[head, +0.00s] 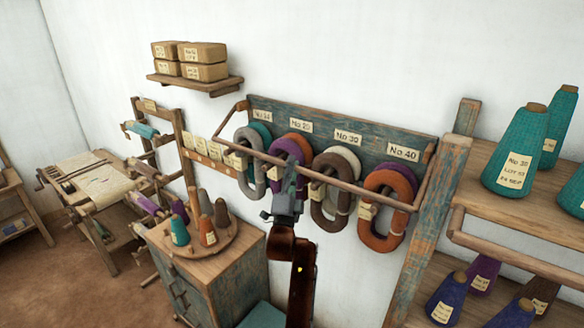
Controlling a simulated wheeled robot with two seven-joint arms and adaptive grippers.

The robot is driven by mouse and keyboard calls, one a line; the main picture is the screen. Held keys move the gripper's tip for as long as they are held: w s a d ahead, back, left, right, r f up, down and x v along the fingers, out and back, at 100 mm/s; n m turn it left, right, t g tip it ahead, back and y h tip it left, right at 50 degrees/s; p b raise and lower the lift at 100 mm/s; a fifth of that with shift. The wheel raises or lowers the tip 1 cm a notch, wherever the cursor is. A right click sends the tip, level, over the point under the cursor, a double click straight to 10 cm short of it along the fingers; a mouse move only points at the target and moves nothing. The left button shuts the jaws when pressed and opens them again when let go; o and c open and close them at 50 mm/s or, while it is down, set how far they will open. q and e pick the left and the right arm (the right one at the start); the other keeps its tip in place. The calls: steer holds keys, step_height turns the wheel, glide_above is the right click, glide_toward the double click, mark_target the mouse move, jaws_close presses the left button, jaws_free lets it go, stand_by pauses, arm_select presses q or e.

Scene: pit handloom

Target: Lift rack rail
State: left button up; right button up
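The rack rail (338,182) is a thin wooden bar in front of the hanks on the wall rack (370,138). It slopes down to the right in the head view, with side arms at both ends. My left gripper (289,178) is at the rail's left-middle part, its fingers pointing up at it. The fingers overlap the rail and the purple hank in the picture. Whether they touch or grip the rail cannot be told. My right gripper is not in view.
Grey, purple, brown and orange hanks (383,240) hang behind the rail. A wooden cabinet (228,285) with a round cone tray stands below left. Shelves with yarn cones (516,160) stand at right. A loom (88,185) is far left.

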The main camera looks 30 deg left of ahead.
arm_select(q)
steer(key=c, duration=0.3)
jaws_close()
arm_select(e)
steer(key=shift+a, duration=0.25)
arm_select(q)
steer(key=shift+a, duration=0.1)
steer(key=shift+r, duration=0.15)
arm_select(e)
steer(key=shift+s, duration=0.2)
